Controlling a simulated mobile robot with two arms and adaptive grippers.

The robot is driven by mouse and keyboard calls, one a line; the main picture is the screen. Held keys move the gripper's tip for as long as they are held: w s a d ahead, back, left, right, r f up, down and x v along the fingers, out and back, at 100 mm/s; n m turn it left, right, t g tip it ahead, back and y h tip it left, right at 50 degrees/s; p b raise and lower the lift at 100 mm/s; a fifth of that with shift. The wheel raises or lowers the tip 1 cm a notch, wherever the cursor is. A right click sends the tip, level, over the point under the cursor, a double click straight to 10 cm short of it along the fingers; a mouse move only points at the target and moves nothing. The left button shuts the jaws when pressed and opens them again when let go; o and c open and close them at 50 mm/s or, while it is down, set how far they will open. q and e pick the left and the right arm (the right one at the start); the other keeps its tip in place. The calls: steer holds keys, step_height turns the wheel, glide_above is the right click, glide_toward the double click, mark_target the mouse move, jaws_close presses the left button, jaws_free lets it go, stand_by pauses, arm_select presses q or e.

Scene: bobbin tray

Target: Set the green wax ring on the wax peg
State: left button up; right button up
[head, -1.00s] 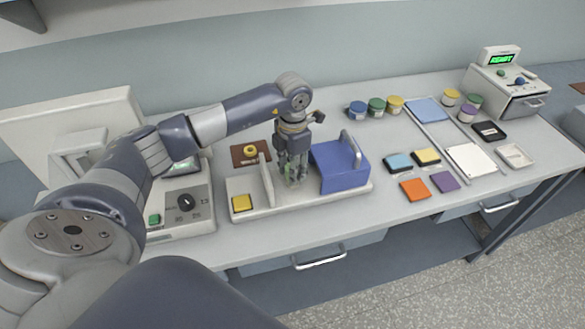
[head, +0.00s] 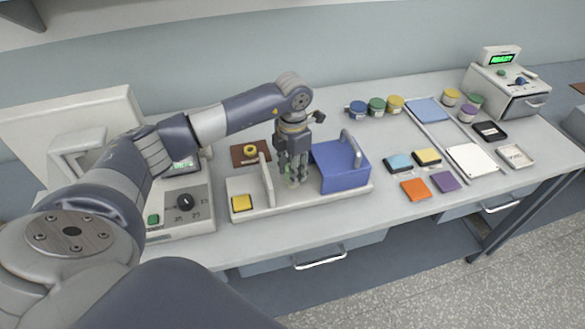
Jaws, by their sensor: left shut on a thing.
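My left gripper (head: 292,178) points down into the middle bay of the white tray (head: 300,206), between the upright divider and the blue block. It is shut on a small pale green thing, which I take for the green wax ring (head: 291,184). The fingers hide most of it, and I cannot tell whether it touches the tray floor. A brown board (head: 237,161) behind the tray carries a yellow ring (head: 250,151). I cannot make out for sure which part is the wax peg. My right gripper is not in view.
The tray has a divider (head: 265,178), a yellow pad (head: 242,203) at left and a blue block (head: 342,170) with a grey handle at right. A dial machine (head: 184,205) stands left. Jars (head: 377,106), coloured pads and a device (head: 505,92) are at right.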

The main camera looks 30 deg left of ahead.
arm_select(q)
steer(key=shift+f+b, duration=0.65)
steer(key=shift+f, duration=0.3)
steer(key=o, duration=1)
steer(key=shift+r, duration=0.1)
steer(key=shift+r, duration=0.1)
step_height(320, 180, up, 12)
steer(key=shift+f, duration=0.1)
steer(key=shift+f, duration=0.1)
